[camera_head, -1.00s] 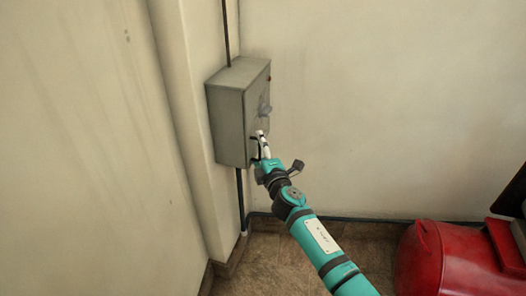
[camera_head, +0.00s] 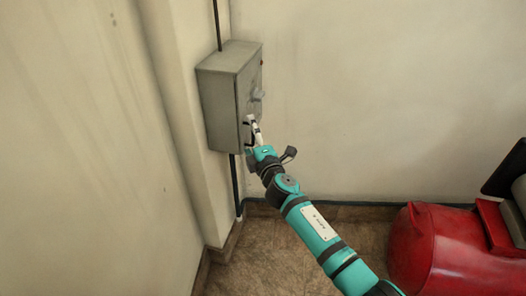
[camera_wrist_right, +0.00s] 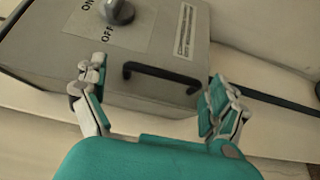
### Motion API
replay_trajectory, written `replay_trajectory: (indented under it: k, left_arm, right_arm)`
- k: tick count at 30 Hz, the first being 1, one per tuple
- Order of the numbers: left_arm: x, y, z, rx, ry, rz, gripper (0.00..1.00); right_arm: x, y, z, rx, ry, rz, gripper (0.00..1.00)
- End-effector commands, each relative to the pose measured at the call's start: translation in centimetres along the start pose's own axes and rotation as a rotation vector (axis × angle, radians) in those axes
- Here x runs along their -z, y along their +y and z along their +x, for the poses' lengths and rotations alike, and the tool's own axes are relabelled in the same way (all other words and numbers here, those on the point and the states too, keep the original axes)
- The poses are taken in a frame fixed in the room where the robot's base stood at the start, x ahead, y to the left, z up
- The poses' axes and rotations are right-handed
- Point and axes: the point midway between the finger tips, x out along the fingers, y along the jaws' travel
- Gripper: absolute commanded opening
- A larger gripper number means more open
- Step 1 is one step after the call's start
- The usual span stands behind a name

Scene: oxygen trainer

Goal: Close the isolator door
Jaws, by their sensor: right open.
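The grey isolator box (camera_head: 222,108) hangs on the wall near the corner, with its door facing right in the head view. In the right wrist view the door (camera_wrist_right: 154,38) carries a black bar handle (camera_wrist_right: 162,76). No wide gap shows at the door's edge, but I cannot tell whether it is fully shut. My right gripper (camera_head: 251,130) is close to the lower part of the door. In the right wrist view its open fingers (camera_wrist_right: 158,78) stand on either side of the handle, apart from it. My left gripper is not in view.
A round knob (camera_wrist_right: 118,12) with ON and OFF marks and a label (camera_wrist_right: 185,30) are on the door. A dark conduit (camera_head: 217,22) runs above the box. A red tank (camera_head: 442,248) stands at the lower right. The floor (camera_head: 262,245) below the box is clear.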

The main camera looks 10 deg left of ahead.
Motion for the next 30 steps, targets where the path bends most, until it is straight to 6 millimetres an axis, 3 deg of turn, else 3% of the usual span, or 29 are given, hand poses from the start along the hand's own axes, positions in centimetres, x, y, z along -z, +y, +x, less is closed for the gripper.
replay_trajectory:
  k: [16, 21, 30]
  left_arm:
    - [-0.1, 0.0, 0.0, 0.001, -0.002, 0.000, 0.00]
    - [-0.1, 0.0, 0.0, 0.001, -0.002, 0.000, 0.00]
    - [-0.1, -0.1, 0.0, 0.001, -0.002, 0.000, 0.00]
  right_arm:
    - [-0.5, -0.1, -9.1, 0.005, -0.007, -0.002, 0.98]
    - [-0.6, 0.0, -10.4, 0.004, -0.009, -0.003, 0.98]
    - [-0.6, 0.0, -10.6, 0.004, -0.010, -0.003, 0.98]
